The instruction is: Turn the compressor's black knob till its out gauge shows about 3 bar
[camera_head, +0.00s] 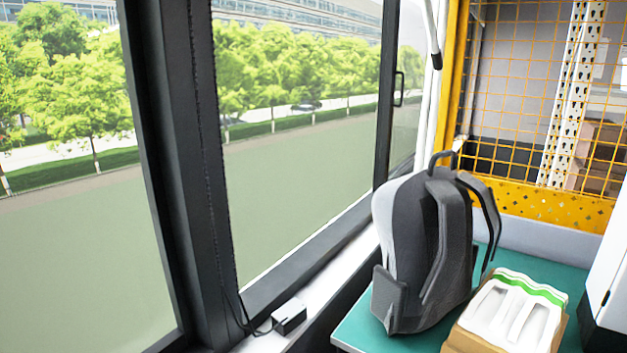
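The compressor, its black knob and its out gauge do not show in the head view. Neither of my grippers shows in this view, so I cannot see whether they hold anything.
A grey backpack (424,250) stands on a green tabletop (358,331) beside a cardboard box (470,340) with white items in it. A yellow mesh partition (545,205) is behind. Large windows (300,170) fill the left. A small black box (289,317) sits on the sill.

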